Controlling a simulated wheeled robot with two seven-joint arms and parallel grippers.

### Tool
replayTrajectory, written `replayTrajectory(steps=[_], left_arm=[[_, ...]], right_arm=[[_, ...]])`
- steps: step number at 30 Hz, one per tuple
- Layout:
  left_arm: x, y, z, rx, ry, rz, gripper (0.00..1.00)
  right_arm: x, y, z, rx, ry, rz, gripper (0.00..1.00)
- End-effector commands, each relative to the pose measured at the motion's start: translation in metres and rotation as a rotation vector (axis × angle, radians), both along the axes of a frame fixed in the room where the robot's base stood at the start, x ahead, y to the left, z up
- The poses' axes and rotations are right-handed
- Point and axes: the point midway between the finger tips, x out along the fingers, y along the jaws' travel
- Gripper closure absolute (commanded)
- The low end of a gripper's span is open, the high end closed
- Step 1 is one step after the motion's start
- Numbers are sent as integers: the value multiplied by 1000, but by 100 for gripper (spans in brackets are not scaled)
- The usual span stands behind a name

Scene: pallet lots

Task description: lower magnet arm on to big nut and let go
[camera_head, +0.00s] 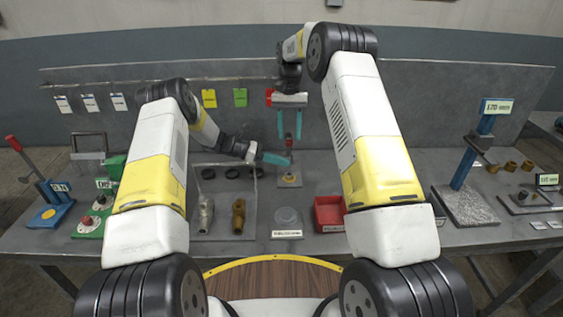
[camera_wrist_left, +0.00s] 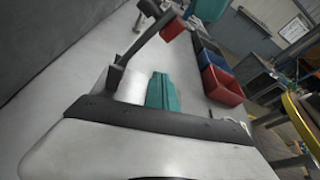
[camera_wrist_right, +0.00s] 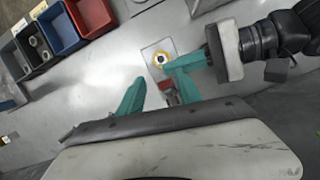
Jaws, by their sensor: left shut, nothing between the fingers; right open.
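My left gripper (camera_head: 280,159) is shut and empty beside the magnet arm. Contact with the arm cannot be told.
A red bin (camera_head: 329,213) stands at front right of the nut. A blue stand (camera_head: 466,165) is at right.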

Motion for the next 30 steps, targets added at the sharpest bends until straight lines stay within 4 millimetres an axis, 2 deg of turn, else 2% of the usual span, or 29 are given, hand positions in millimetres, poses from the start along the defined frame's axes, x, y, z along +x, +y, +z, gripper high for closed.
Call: replayTrajectory(steps=[5,11,15,21,30], left_arm=[[0,0,0,1,1,0,100],[0,0,-1,1,1,0,100],[0,0,-1,1,1,0,100],[0,0,-1,1,1,0,100],[0,0,-1,1,1,0,100]], right_arm=[[-5,-7,27,16,-34,4,59],[-30,-24,85,59,-124,26,59],[-57,-36,124,89,-196,46,59],[-103,-52,169,123,-301,77,59],[-186,-72,211,158,-462,125,59]])
